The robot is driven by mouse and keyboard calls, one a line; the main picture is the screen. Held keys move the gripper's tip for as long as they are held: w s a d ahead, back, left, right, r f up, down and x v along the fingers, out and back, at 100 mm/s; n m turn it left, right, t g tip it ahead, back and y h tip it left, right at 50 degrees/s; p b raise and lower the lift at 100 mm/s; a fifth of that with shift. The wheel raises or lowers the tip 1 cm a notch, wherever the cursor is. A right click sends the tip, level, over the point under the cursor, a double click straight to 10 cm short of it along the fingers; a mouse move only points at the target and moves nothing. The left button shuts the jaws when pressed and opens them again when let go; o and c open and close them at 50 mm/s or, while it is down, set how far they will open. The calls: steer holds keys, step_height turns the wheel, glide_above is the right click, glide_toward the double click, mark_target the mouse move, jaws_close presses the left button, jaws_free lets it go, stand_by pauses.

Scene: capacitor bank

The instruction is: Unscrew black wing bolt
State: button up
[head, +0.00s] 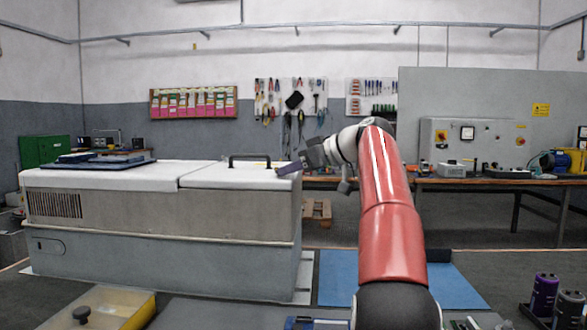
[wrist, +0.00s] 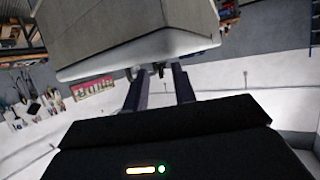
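A small dark piece (wrist: 159,70) shows at the cabinet's edge between my fingertips in the wrist view. It may be the black wing bolt, but it is too small and dark to be sure. My gripper (wrist: 157,76) has its two fingers apart, one on each side of that piece, and I cannot see contact. In the head view my gripper (head: 284,169) is at the right end of the cabinet's white lid (head: 225,176), beside the black handle (head: 250,158). No wing bolt can be made out on the lid there.
A yellow-edged tray (head: 137,314) at the lower left holds a black knob-like part (head: 82,314). The grey cabinet (head: 160,225) fills the left side. A blue mat (head: 335,275) lies on the floor. Two dark cylinders (head: 544,292) stand at lower right. Workbenches (head: 480,183) line the back.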

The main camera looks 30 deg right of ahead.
steer(key=shift+r, duration=0.1)
steer(key=v, duration=0.7)
steer(key=shift+s+d, duration=0.2)
steer(key=shift+s, duration=0.15)
steer(key=shift+r, duration=0.1)
